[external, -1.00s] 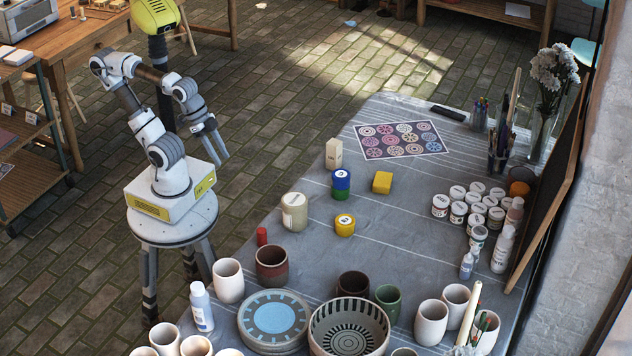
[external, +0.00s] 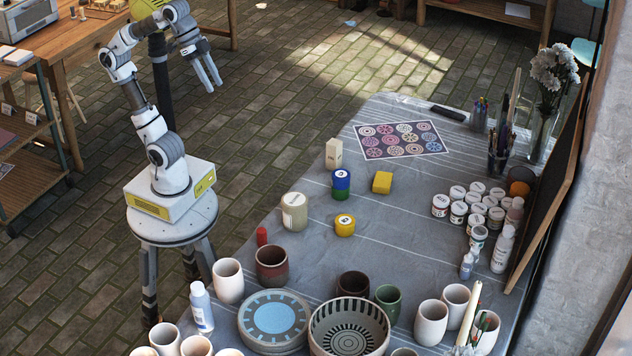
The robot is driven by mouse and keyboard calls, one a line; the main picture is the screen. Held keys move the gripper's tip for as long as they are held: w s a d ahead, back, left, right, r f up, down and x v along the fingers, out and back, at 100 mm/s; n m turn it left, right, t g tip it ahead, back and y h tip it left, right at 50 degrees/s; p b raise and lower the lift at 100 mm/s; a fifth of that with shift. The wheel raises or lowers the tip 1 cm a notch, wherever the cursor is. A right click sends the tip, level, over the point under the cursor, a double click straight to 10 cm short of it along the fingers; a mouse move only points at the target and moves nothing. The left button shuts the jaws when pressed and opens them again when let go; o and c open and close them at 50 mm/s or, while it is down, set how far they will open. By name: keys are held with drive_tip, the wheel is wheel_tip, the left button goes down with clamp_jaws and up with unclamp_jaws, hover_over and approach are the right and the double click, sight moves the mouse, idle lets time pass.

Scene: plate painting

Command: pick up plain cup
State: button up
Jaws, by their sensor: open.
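My gripper (external: 213,88) is open and empty, held high at the upper left, well away from the table. Several plain cream cups stand on the table; I cannot tell which one the task means. One plain cup (external: 228,281) stands at the table's left edge, beside a brown-red cup (external: 271,265). A pair of plain cups, one (external: 431,322) in front of the other (external: 455,299), stands at the lower right. More plain cups (external: 164,338) are at the bottom left, partly cut off by the frame.
A blue plate stack (external: 246,334) and a patterned bowl (external: 318,337) sit at the front. Paint jars (external: 341,181), a yellow block (external: 382,182) and a bottle (external: 202,308) stand on the table (external: 400,240).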

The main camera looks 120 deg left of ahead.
drive_tip(key=w+d+r+n+g+h+p, duration=0.1)
drive_tip(key=w+d+r+n+g+p, duration=0.2)
drive_tip(key=w+r+p, duration=0.5)
drive_tip(key=n+g+y+p, duration=0.1)
drive_tip(key=n+g+p, duration=0.2)
drive_tip(key=n+p, duration=1)
hover_over(220, 270)
drive_tip(key=p, duration=0.2)
drive_tip(key=f+m, duration=0.1)
drive_tip(key=f, duration=1.6)
drive_tip(key=f+m, duration=0.1)
drive_tip(key=f, duration=1.7)
drive_tip(key=shift+a, duration=0.2)
drive_tip(key=shift+f, duration=2.65)
clamp_jaws()
drive_tip(key=shift+r, duration=0.1)
